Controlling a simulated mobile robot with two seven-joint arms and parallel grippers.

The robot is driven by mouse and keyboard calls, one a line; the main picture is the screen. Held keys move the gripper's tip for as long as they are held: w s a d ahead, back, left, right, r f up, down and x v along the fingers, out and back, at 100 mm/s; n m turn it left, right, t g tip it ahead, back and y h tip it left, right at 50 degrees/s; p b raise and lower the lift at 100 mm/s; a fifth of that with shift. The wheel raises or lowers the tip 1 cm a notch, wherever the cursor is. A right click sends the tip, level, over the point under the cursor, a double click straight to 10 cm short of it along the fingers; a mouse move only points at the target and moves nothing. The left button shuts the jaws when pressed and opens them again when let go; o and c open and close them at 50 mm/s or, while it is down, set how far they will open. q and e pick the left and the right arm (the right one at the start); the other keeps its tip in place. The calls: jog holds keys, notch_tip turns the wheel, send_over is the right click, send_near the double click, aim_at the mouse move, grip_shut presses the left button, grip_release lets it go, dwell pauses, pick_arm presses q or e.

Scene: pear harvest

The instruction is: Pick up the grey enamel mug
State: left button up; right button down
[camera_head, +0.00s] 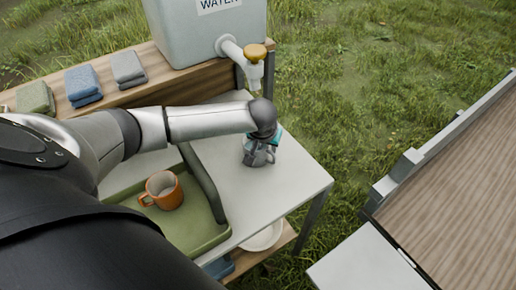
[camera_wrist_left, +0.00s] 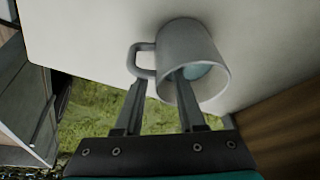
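The grey enamel mug (camera_wrist_left: 170,60) shows in the left wrist view on the pale tabletop, its mouth turned towards the camera and its handle to the left. A pale blue patch shows inside it. My left gripper (camera_wrist_left: 160,78) is open, its fingers apart at the mug. One fingertip is by the handle and the other overlaps the mug's rim and mouth; I cannot tell whether either touches. In the head view my left gripper (camera_head: 258,158) is low over the table, and the mug there is hard to separate from it. My right gripper is not in view.
An orange mug (camera_head: 164,190) stands in a green tray (camera_head: 205,243) left of the gripper. A water container (camera_head: 205,35) with a tap and folded cloths (camera_head: 128,67) are on a wooden shelf behind. The white tabletop (camera_head: 290,180) is clear to the right.

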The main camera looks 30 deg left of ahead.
pick_arm(q)
grip_shut()
dwell(1.2)
